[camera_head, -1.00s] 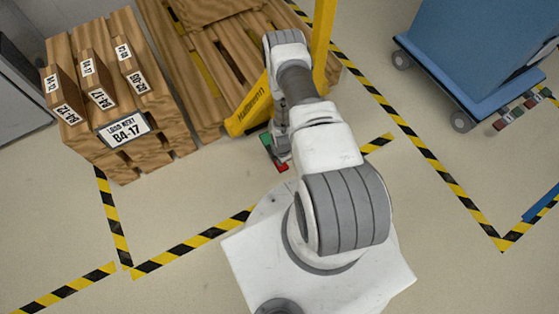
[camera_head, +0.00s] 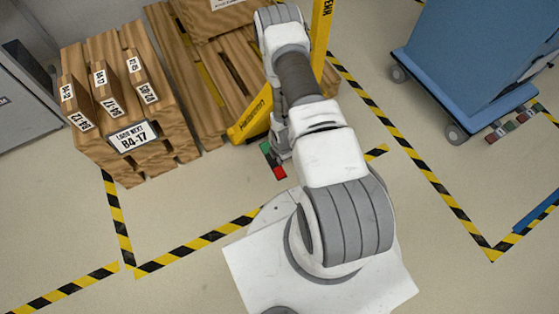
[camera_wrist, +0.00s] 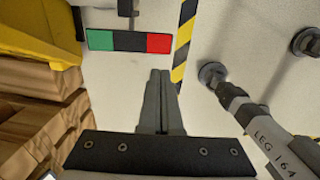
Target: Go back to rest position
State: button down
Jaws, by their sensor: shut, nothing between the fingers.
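My gripper (camera_wrist: 159,80) is shut and empty in the wrist view, its two fingers together over bare floor. In the head view my arm reaches up from my white base toward the yellow pallet jack, and the gripper's fingers are mostly hidden beside the arm. A green, black and red strip (camera_wrist: 130,41) lies ahead of the fingers in the wrist view, apart from them. The strip also shows in the head view (camera_head: 273,160), left of my arm.
A yellow pallet jack (camera_head: 251,117) stands close to my arm, by a wooden pallet (camera_head: 208,119). A blue cart (camera_head: 470,60) is at upper right. Taped floor (camera_head: 190,200) at lower left is clear.

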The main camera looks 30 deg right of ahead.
jog(key=shift+r, duration=0.35)
dwell(0.3)
